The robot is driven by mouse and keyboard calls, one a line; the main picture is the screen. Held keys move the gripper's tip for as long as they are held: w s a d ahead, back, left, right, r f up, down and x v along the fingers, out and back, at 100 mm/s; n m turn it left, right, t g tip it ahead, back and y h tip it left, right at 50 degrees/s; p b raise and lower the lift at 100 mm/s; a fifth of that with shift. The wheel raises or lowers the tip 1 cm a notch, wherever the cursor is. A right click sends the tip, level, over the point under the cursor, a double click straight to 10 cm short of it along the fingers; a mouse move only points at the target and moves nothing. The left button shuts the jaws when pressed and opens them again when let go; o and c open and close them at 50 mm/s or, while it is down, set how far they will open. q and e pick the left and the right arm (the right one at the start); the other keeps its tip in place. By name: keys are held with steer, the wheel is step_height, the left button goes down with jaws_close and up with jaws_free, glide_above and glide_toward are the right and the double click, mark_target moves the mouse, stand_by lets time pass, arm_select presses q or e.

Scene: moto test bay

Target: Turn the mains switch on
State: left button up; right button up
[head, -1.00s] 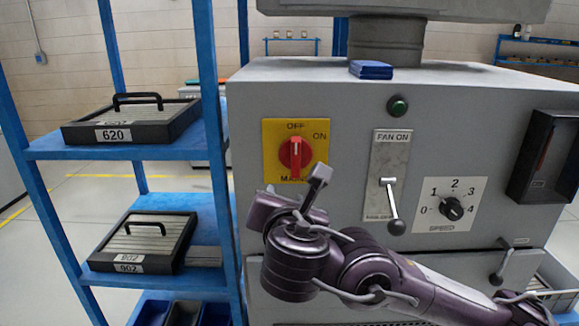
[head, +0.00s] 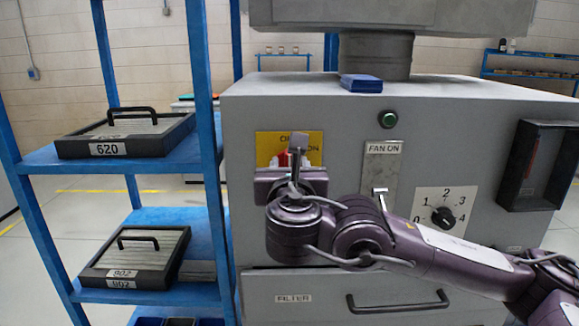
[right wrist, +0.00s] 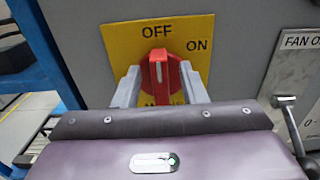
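The mains switch is a red rotary knob (right wrist: 160,72) on a yellow plate (right wrist: 115,40) marked OFF at the top and ON at the right. In the right wrist view the knob's white line points up at OFF. My right gripper (right wrist: 160,87) is open, with one finger on each side of the knob and gaps visible between. I cannot tell how deep the fingertips reach. In the head view my right gripper (head: 294,162) covers most of the knob (head: 283,158) and the lower yellow plate (head: 265,145). My left gripper is not in view.
Right of the switch are the FAN ON lever (right wrist: 288,110), a speed dial (head: 443,216) and a black holder (head: 540,165). A green button (head: 388,119) is above. A blue shelf (head: 205,130) with filters stands left. A drawer handle (head: 397,303) is below.

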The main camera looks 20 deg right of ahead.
jaws_close()
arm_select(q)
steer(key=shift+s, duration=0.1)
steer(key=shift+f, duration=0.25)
arm_select(e)
steer(key=shift+f, duration=0.1)
arm_select(q)
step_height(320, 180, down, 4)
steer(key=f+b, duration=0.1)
steer(key=b, duration=0.4)
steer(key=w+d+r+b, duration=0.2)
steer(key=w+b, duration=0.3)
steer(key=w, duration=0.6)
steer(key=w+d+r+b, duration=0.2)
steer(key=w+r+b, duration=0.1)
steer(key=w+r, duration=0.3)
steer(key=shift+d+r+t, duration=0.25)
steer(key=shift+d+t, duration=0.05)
arm_select(e)
steer(key=m, duration=0.6)
steer(key=d+f+m, duration=0.1)
steer(key=m, duration=0.5)
steer(key=d+f+m, duration=0.1)
steer(key=m, duration=0.5)
steer(key=shift+s+f, duration=0.1)
steer(key=shift+s, duration=0.15)
